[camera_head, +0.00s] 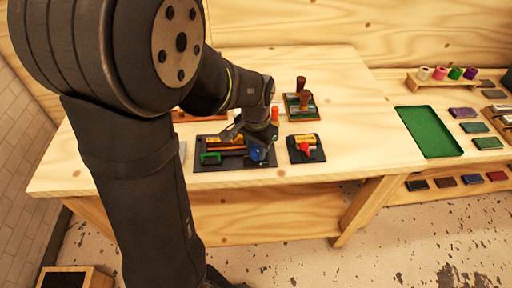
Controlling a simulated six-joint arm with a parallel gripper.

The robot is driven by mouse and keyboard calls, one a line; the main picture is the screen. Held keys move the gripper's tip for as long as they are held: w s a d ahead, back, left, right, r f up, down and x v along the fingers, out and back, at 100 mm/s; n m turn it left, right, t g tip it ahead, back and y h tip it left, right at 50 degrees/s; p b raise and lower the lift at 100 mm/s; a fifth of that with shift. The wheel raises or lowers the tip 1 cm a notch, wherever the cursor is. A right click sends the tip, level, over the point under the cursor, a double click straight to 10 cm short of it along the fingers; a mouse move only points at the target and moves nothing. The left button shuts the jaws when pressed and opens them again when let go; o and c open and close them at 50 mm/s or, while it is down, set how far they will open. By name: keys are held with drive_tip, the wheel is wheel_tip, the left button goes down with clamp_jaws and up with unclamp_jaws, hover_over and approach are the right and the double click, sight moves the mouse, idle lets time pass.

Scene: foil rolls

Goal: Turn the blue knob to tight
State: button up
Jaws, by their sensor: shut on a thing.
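The blue knob (257,154) sits at the right end of a dark panel (204,166) near the front of the wooden table. My gripper (258,145) reaches down over the knob from above and is shut on it, covering its upper part. A green part (210,158) and an orange-yellow roll-like part (222,143) are on the same panel to the left of the knob. Any tight marking and the knob's exact angle are too small or hidden to read.
A smaller dark panel (294,156) with a red knob (305,148) and a yellow part stands close on the right. Behind it is a green board (290,103) with brown posts. A green tray (428,132) lies farther right. The table's right part (365,130) is clear.

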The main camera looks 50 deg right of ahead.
sight(256, 151)
drive_tip(key=m, duration=0.6)
drive_tip(key=shift+m, duration=0.3)
drive_tip(key=m, duration=0.6)
idle(0.4)
drive_tip(key=o, duration=1)
wheel_tip(256, 151, up, 17)
drive_tip(key=shift+r, duration=0.2)
